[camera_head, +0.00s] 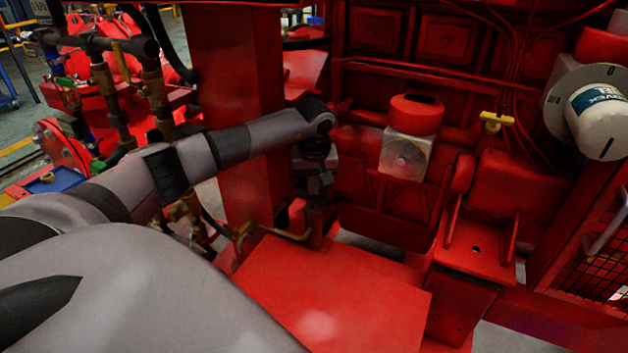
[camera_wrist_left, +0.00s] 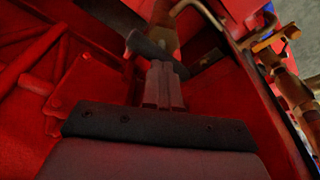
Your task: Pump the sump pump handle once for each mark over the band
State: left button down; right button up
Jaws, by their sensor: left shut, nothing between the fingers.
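My left gripper (camera_head: 318,182) points down beside the red column in the head view. In the left wrist view its fingers (camera_wrist_left: 163,85) are together with nothing between them. A dark bar (camera_wrist_left: 142,46), perhaps the sump pump handle, lies just beyond the fingertips; I cannot tell whether they touch. Behind it is a brown upright cylinder (camera_wrist_left: 164,18) with a bent pipe. In the head view a bent brass pipe (camera_head: 285,234), perhaps the pump's spout, shows below the gripper. My right gripper is out of view.
The red column (camera_head: 232,110) stands close to my left arm. A flat red cover (camera_head: 335,300) lies below. A red-topped pale box (camera_head: 404,155) and a yellow valve handle (camera_head: 495,122) are to the right. A mesh guard (camera_head: 600,270) stands at far right.

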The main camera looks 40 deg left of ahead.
pick_arm(q)
jog(key=shift+f, duration=0.45)
jog(key=shift+r, duration=0.2)
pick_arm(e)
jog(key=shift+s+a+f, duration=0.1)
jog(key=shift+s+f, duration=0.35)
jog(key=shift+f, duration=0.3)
pick_arm(q)
notch_tip(320, 180, up, 4)
jog(key=p, duration=0.3)
jog(key=shift+f+p, duration=0.1)
jog(key=shift+p, duration=0.2)
jog(key=shift+r+p, duration=1.3)
jog(key=shift+r, duration=0.25)
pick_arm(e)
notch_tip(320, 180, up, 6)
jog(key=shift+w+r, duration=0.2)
pick_arm(q)
jog(key=shift+f, duration=0.15)
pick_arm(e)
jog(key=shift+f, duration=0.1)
